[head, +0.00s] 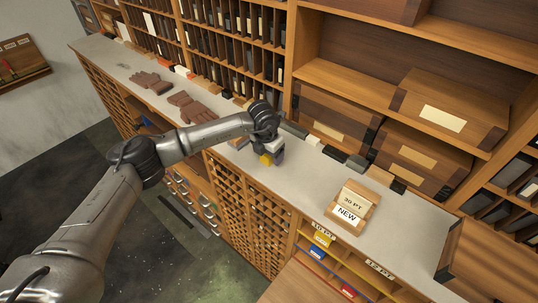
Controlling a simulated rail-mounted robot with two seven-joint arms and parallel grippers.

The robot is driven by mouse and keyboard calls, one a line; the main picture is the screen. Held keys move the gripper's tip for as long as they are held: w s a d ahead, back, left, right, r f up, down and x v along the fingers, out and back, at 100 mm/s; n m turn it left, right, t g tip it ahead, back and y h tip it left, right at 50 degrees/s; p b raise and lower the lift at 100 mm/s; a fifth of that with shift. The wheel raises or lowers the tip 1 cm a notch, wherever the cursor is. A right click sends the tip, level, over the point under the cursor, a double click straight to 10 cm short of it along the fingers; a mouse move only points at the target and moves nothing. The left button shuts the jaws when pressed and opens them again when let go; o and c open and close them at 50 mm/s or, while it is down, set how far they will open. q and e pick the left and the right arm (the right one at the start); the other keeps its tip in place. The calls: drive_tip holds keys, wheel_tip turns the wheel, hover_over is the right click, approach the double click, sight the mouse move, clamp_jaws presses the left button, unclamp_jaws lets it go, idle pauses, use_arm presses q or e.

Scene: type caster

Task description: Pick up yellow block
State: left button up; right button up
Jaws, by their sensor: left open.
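A small yellow block (265,160) shows on the grey countertop (302,184), just under the end of my left arm. My left gripper (274,156) is right at the block, pointing down from above. Its fingers are small and partly hidden by the wrist, and part of the block is covered. I cannot tell whether the fingers touch it. The jaws are open. My right gripper is not in view.
Brown gloves (190,106) lie further left on the counter. Several dark and white blocks line the back edge. A wooden tray with cards (352,208) lies to the right. Wooden boxes (447,106) fill the shelves behind. Drawers and cubbyholes sit below the counter's front edge.

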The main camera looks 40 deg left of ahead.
use_arm(q)
drive_tip(key=shift+c, duration=0.4)
drive_tip(key=c, duration=0.9)
drive_tip(key=shift+r, duration=0.1)
drive_tip(key=shift+c, duration=0.2)
